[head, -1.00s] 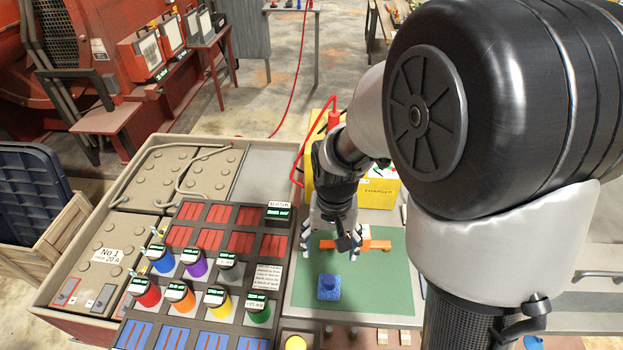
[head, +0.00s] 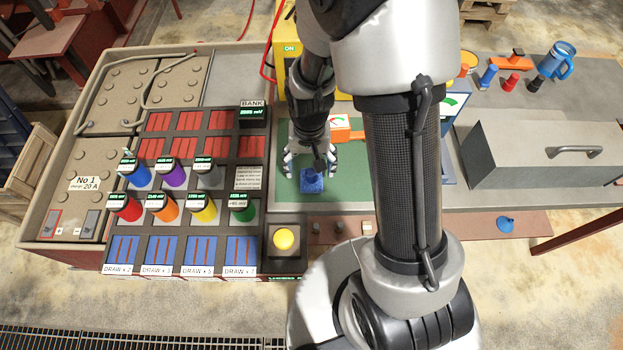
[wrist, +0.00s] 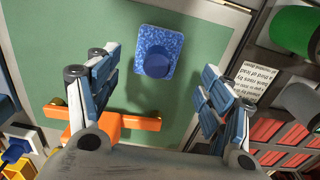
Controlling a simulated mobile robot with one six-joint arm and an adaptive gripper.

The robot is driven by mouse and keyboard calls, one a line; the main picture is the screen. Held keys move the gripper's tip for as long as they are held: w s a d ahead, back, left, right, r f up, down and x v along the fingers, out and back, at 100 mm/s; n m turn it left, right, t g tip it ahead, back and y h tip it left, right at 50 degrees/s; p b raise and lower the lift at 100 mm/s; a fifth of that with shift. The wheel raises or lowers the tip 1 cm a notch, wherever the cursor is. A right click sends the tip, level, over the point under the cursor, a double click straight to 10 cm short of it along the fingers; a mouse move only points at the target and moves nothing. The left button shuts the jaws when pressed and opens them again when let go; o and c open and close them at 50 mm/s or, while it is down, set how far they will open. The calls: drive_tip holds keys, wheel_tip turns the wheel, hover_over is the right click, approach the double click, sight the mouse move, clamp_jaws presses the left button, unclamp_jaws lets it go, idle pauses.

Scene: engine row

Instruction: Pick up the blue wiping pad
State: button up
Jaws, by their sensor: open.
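The blue wiping pad (head: 312,182) lies on the green mat (head: 345,189), with a darker blue knob standing on top of it. In the wrist view the pad (wrist: 174,42) is ahead of and between the fingertips, with nothing touching it. My gripper (head: 311,166) is open and empty, pointing down just above and behind the pad in the head view. The gripper also fills the lower wrist view (wrist: 158,82). The exact height of the fingertips over the pad cannot be told.
An orange tool (head: 343,134) lies on the mat behind my gripper. A bank of coloured knobs stands to the left, with a yellow button (head: 284,239) near the mat's front left corner. A grey box with a handle (head: 560,160) stands to the right.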

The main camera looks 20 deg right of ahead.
sight(311, 172)
drive_tip(key=f+b, duration=0.1)
drive_tip(key=f, duration=0.3)
drive_tip(key=shift+s+d+f+b, duration=0.1)
drive_tip(key=shift+s+d+b, duration=0.1)
drive_tip(key=shift+b, duration=0.15)
drive_tip(key=shift+w+f, duration=0.15)
drive_tip(key=shift+f, duration=0.2)
drive_tip(key=shift+r, duration=0.1)
drive_tip(key=shift+c, duration=0.3)
drive_tip(key=c, duration=1.2)
drive_tip(key=shift+r, duration=0.15)
wheel_tip(311, 172, up, 20)
drive_tip(key=p, duration=0.6)
